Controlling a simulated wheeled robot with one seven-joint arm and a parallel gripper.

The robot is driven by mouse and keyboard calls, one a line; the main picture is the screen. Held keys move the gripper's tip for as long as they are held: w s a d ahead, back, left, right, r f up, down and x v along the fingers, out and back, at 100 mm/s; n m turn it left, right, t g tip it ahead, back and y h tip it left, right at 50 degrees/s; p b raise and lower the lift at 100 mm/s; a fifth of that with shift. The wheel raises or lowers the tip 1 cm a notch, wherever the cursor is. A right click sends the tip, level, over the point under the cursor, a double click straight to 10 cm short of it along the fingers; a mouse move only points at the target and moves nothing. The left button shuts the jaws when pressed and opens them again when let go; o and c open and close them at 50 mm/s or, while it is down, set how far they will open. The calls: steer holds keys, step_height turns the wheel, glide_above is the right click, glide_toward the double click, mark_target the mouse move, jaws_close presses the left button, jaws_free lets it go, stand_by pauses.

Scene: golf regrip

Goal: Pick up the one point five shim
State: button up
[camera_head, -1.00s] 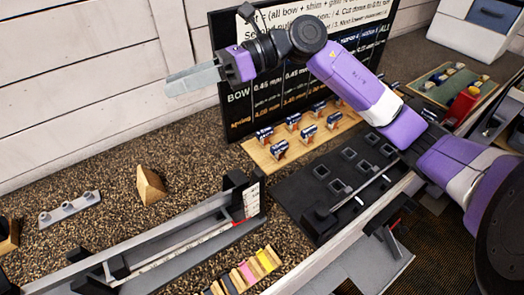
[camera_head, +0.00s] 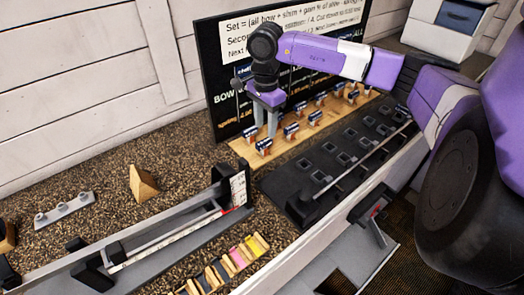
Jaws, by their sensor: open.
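Several small blue-and-white pieces with brown bases stand on a light wooden board (camera_head: 240,148) in front of the black sign. They may be the shims, but their labels are too small to read, so I cannot tell which is the one point five. My gripper (camera_head: 265,131) points down at the left end of this board, with its two grey fingers apart. Its fingertips are close to the front left piece (camera_head: 264,147) and the piece behind it (camera_head: 249,134). I cannot tell if they touch. Nothing shows between the fingers.
A black sign (camera_head: 223,118) with writing stands behind the board. A black slotted tray (camera_head: 280,184) with a thin rod lies in front. A long grey measuring channel (camera_head: 160,262), a wooden wedge (camera_head: 143,183) and a rack with coloured pieces (camera_head: 238,257) are at the left and front.

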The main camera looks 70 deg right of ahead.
mark_target(264, 141)
steer(key=f+p, duration=0.1)
steer(key=f, duration=0.2)
steer(key=f+p, duration=0.1)
steer(key=f, duration=0.1)
steer(key=shift+w+a+f+p, duration=0.1)
steer(key=shift+a+f+p, duration=0.2)
steer(key=shift+a, duration=0.1)
steer(key=shift+f, duration=0.65)
jaws_close()
